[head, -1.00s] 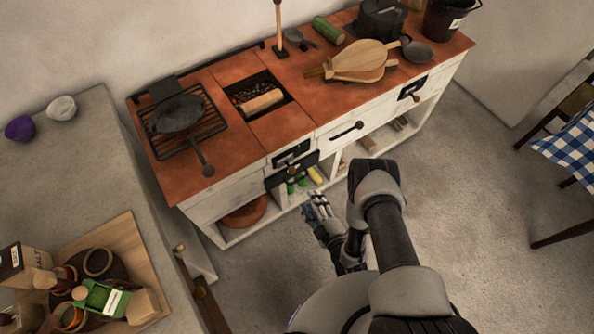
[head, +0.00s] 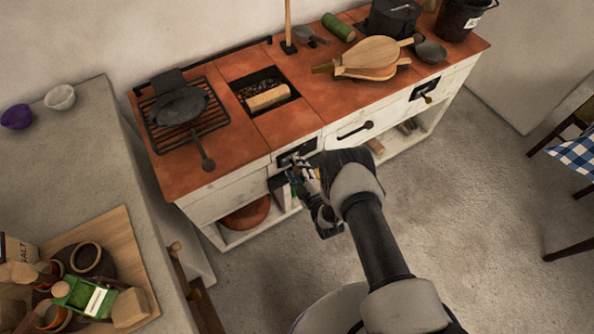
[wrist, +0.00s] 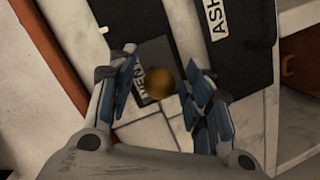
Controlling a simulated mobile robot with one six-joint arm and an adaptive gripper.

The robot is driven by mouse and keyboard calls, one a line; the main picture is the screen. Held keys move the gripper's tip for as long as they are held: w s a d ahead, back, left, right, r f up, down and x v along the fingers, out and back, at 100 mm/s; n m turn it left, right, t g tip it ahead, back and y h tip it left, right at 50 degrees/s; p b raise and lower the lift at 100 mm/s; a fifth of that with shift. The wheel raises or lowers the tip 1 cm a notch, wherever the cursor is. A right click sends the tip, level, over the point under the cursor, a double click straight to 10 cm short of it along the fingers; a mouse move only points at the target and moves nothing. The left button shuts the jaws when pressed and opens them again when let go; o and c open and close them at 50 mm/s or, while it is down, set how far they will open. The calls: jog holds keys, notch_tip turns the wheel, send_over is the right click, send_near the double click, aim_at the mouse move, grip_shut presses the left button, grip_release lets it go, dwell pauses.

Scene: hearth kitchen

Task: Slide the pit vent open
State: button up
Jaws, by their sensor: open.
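The pit vent is a dark plate in the hearth's white front, just under the red top; it shows in the head view (head: 292,156) and in the wrist view (wrist: 156,55). Its label, reading "VENT", is partly covered. A round brass knob (wrist: 159,82) stands out from the plate. My gripper (wrist: 163,68) is open in front of the vent, with one finger on each side of the knob and visible gaps between. In the head view my gripper (head: 303,178) is at the hearth front and hides part of this area.
A black panel labelled "ASH" (wrist: 235,40) lies beside the vent. The hearth top holds a grate with a pan (head: 180,108), a fire pit with a log (head: 268,97) and bellows (head: 370,60). A counter (head: 75,150) stands left.

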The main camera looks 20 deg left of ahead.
jog(key=shift+w, duration=0.1)
jog(key=shift+c, duration=0.5)
grip_shut()
dwell(0.3)
